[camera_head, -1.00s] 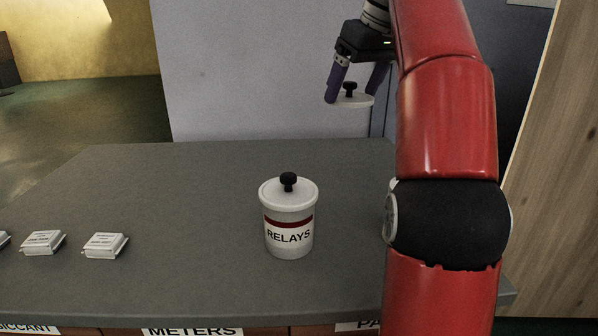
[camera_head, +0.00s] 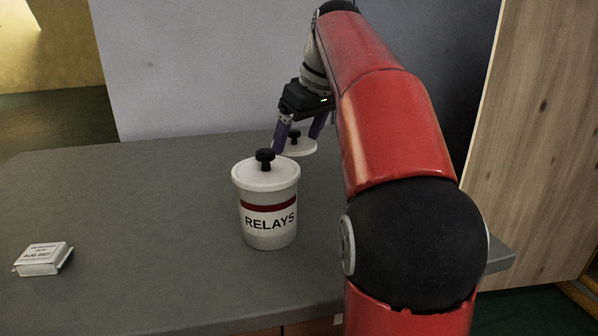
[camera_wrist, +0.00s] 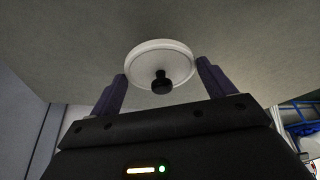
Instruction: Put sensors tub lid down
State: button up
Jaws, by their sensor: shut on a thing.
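My gripper (camera_head: 298,140) is shut on a white round lid (camera_head: 301,149) with a black knob. In the wrist view the lid (camera_wrist: 158,58) sits between the two purple-grey fingers, its knob towards the camera. In the head view the lid is beyond and right of the relays tub, close to the grey counter; I cannot tell if it touches the surface. No tub marked sensors is in view.
A white tub labelled RELAYS (camera_head: 268,215), with its own black-knobbed lid on, stands on the grey counter (camera_head: 150,215) in front of my gripper. A small white packet (camera_head: 43,259) lies at the left. The counter between them is clear. A wooden panel (camera_head: 535,140) stands at the right.

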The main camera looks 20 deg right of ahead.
aim_at(303, 146)
jog(key=shift+f+b, duration=0.65)
jog(key=shift+f, duration=2)
jog(key=shift+f, duration=0.15)
jog(key=o, duration=0.9)
jog(key=shift+r, duration=0.4)
jog(key=p+v, duration=0.3)
jog(key=v, duration=0.8)
jog(key=shift+s+d+r, duration=0.1)
jog(key=shift+s+r, duration=0.15)
jog(key=shift+s, duration=0.05)
